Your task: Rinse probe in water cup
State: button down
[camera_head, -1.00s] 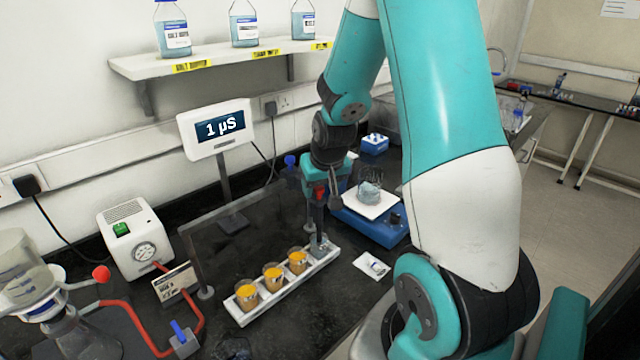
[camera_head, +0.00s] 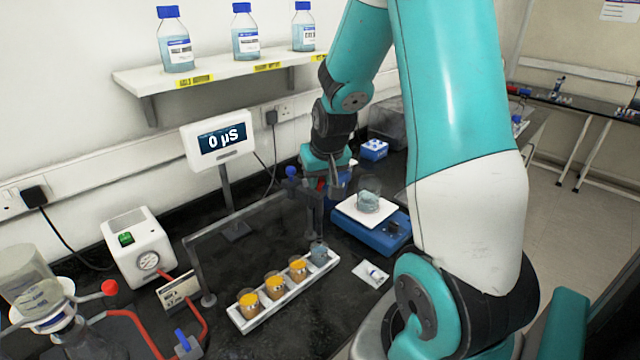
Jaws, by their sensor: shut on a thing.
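A white rack (camera_head: 262,322) holds three cups of orange liquid (camera_head: 276,287) and, at its far right end, a clear cup of bluish water (camera_head: 319,252). My gripper (camera_head: 325,187) is behind and above the rack, near the right post of the clear screen. It is shut on the probe, which is too small and dark to make out clearly against the post. The water cup's top shows free, with nothing seen standing in it. The meter (camera_head: 218,141) on its stand reads 0 µS.
A clear screen (camera_head: 240,240) on posts stands behind the rack. A blue balance (camera_head: 372,237) with a beaker (camera_head: 368,201) is to the right. A small packet (camera_head: 374,275) lies in front of it. A white pump (camera_head: 140,247) with red tubing is at left.

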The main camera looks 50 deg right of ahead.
jog(key=shift+w+d+r, duration=0.1)
jog(key=shift+r, duration=0.35)
jog(key=c, duration=1.3)
grip_release()
jog(key=o, duration=0.5)
jog(key=shift+c, duration=0.2)
jog(key=b+v, duration=0.3)
jog(key=v, duration=1.4)
jog(key=shift+s+r, duration=0.2)
jog(key=shift+s, duration=0.05)
